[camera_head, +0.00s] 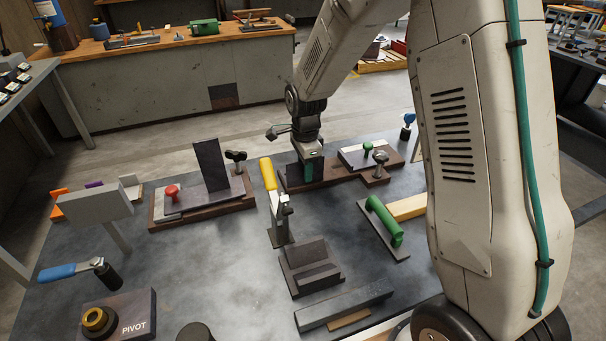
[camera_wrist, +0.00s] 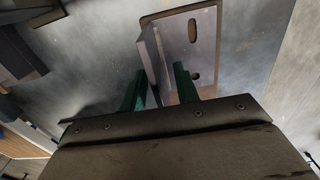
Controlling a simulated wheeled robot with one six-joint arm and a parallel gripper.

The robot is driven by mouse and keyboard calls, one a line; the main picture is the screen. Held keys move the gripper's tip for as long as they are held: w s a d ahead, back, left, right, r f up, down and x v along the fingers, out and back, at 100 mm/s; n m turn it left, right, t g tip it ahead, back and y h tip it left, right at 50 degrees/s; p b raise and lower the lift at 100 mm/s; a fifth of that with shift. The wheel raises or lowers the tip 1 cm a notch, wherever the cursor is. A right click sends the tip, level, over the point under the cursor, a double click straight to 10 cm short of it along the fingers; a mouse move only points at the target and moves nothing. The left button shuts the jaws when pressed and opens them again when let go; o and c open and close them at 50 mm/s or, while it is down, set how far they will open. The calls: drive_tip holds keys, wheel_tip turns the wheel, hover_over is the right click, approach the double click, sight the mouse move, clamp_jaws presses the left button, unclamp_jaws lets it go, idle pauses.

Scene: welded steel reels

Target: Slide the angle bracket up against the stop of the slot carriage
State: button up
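The angle bracket (camera_wrist: 203,40) is a pale metal L-shape with slots in one face, in the upper middle of the wrist view. My gripper (camera_wrist: 160,70) has two green fingers standing apart. One bracket flange reaches down between them; whether either finger touches it I cannot tell. In the head view my gripper (camera_head: 306,176) points down at the left end of a brown base (camera_head: 345,180). This base carries a pale plate (camera_head: 358,159), a green knob and a dark clamp knob. I cannot tell for sure whether it is the slot carriage. The bracket is not clearly visible there.
A yellow-handled clamp (camera_head: 270,182) stands close left of my gripper. Further left is a fixture (camera_head: 205,206) with a red knob and upright dark plate. A green-handled tool (camera_head: 384,220) lies right, a stepped dark block (camera_head: 310,267) in front.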

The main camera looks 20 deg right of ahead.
sight(315, 179)
drive_tip(key=shift+c, duration=0.3)
clamp_jaws()
drive_tip(key=shift+d, duration=0.15)
drive_tip(key=shift+d, duration=1.35)
drive_tip(key=shift+d, duration=0.1)
drive_tip(key=shift+d, duration=1.4)
drive_tip(key=shift+d, duration=0.15)
drive_tip(key=shift+d, duration=1.05)
